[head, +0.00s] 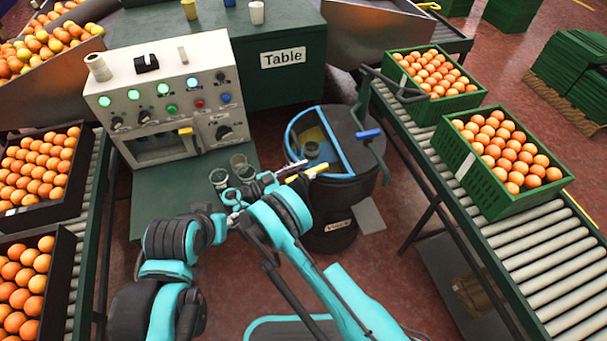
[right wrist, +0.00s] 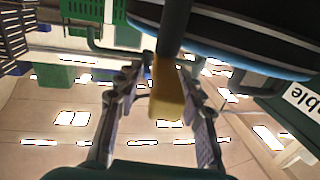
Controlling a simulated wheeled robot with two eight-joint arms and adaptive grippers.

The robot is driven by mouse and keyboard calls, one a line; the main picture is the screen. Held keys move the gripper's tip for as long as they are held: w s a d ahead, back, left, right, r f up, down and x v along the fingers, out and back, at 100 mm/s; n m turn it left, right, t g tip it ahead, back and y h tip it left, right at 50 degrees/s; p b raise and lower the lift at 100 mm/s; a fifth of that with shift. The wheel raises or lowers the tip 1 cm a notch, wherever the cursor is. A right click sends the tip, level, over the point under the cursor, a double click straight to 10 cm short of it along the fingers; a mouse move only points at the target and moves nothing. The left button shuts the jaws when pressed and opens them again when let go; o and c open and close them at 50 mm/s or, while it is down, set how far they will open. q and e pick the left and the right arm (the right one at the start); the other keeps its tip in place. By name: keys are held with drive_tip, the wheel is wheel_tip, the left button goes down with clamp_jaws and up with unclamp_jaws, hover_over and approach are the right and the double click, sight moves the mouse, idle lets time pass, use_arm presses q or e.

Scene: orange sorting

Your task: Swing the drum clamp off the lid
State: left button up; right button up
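The black drum (head: 355,190) stands right of the table, with a blue-rimmed lid (head: 345,172) on top. A dark bar with a yellow grip (head: 308,172) sticks out at the drum's front left edge; this looks like the clamp handle. In the right wrist view, the yellow grip (right wrist: 167,95) hangs below the blue-rimmed drum edge.
A control box (head: 165,85) and dark cups (head: 219,178) stand on the green table (head: 155,200) at left. A roller conveyor (head: 535,250) with green orange crates (head: 500,195) runs along the right. A dark green bracket with a blue handle (head: 368,134) rises at the drum's right side.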

sight(303, 174)
wheel_tip(303, 174, up, 9)
drive_tip(key=shift+f, duration=0.2)
